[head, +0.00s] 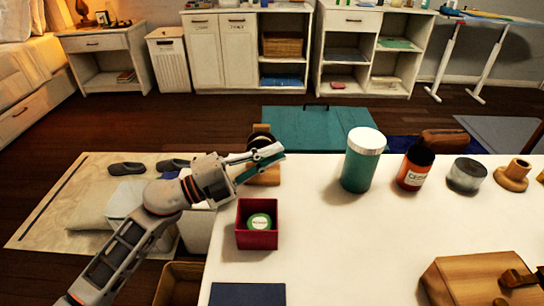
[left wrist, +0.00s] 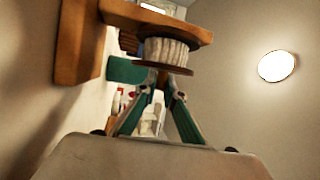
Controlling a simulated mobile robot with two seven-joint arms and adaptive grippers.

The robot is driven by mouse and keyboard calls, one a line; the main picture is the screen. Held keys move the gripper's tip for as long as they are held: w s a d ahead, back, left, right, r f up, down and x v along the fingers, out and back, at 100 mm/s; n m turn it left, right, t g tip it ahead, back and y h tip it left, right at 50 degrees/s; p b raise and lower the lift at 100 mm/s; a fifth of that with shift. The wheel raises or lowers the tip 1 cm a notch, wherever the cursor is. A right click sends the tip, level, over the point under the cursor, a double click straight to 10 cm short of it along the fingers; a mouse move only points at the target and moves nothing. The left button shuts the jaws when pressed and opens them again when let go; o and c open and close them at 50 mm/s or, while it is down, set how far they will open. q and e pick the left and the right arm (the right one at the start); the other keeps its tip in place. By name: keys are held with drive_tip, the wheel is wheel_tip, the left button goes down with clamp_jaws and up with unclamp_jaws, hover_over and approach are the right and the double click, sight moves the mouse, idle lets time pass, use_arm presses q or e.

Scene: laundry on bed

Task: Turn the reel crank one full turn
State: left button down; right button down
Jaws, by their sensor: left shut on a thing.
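The wooden reel (head: 266,176) stands at the left edge of the white table, partly covered by my left gripper in the head view. In the left wrist view, its pale wound spool (left wrist: 168,52) sits between brown discs on a wooden stand (left wrist: 75,45). My left gripper (head: 272,154) reaches in from the left, its green fingers at the reel. In the left wrist view, the fingertips (left wrist: 165,78) come together beside the spool's disc. The gripper is shut on the reel's crank, which is mostly hidden between the fingers. My right gripper is out of view.
A red open box (head: 257,238) with a green-topped tin stands just in front of the reel. A teal jar (head: 362,165), an amber bottle (head: 414,168) and a grey tin (head: 466,175) stand to the right. The table's middle is clear (head: 340,250). A wooden box (head: 470,280) is at front right.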

use_arm(q)
drive_tip(key=c, duration=2.1)
unclamp_jaws()
drive_tip(key=v, duration=1.2)
drive_tip(key=shift+c, duration=0.2)
